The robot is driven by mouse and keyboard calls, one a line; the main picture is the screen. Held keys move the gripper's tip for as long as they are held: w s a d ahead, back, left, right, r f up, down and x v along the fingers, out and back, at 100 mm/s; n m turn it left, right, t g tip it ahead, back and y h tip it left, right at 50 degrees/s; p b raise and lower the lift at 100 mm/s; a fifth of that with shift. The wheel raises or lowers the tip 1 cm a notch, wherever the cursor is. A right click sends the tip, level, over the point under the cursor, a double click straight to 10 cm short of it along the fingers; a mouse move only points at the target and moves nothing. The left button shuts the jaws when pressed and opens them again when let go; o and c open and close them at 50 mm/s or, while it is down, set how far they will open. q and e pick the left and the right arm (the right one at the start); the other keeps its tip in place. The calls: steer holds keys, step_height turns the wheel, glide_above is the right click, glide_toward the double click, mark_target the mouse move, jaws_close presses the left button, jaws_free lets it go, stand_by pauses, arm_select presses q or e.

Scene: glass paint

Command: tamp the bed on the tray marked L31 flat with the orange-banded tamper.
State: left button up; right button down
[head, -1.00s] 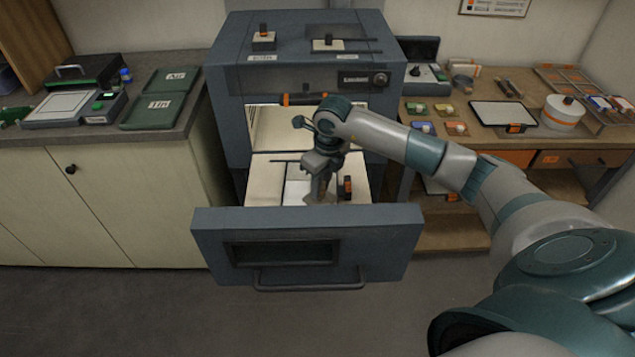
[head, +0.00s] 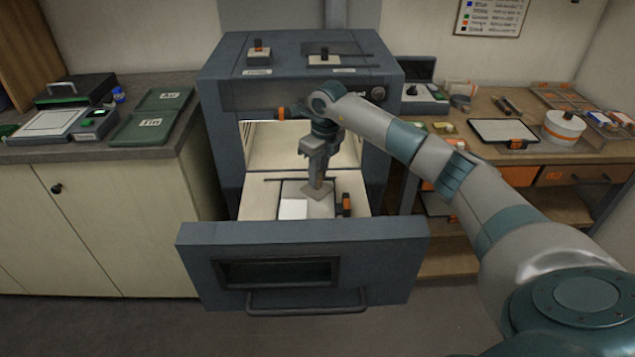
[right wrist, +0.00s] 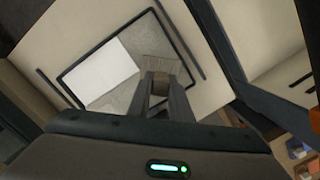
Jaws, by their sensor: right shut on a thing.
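My right gripper (head: 318,168) is inside the open drawer's area, pointing down and shut on a tamper (head: 316,191) with a flat, squarish, grey-brown plate. Its orange band is not visible. In the right wrist view the tamper plate (right wrist: 160,68) is beyond the fingers (right wrist: 160,88), over the dark-rimmed tray (right wrist: 65,77). The tray holds a white sheet (right wrist: 98,72) on one side and a grey, grainy bed (right wrist: 122,102) on the other. I cannot tell whether the plate touches the bed. No L31 marking is readable. My left gripper is not in view.
The drawer front (head: 303,257) stands out from the kiln (head: 300,95). An orange-banded block (head: 346,204) stands at the tray's right. Another tray (head: 503,132) and a white round pot (head: 563,128) are on the right bench. Green plates (head: 165,99) lie on the left counter.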

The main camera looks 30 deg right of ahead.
steer(key=shift+f+b, duration=0.4)
steer(key=shift+f, duration=0.15)
stand_by(1.2)
steer(key=shift+s+f, duration=0.15)
steer(key=shift+f, duration=0.05)
stand_by(1.1)
steer(key=shift+r+p, duration=0.45)
steer(key=shift+r, duration=0.8)
steer(key=shift+s+a+p, duration=0.4)
steer(key=shift+s+a, duration=0.2)
steer(key=shift+s, duration=0.2)
steer(key=shift+s+a+p, duration=0.2)
steer(key=shift+s+a, duration=0.35)
steer(key=shift+s, duration=0.25)
steer(key=shift+s+a+p, duration=0.15)
steer(key=shift+s+a, duration=0.4)
steer(key=shift+s, duration=0.25)
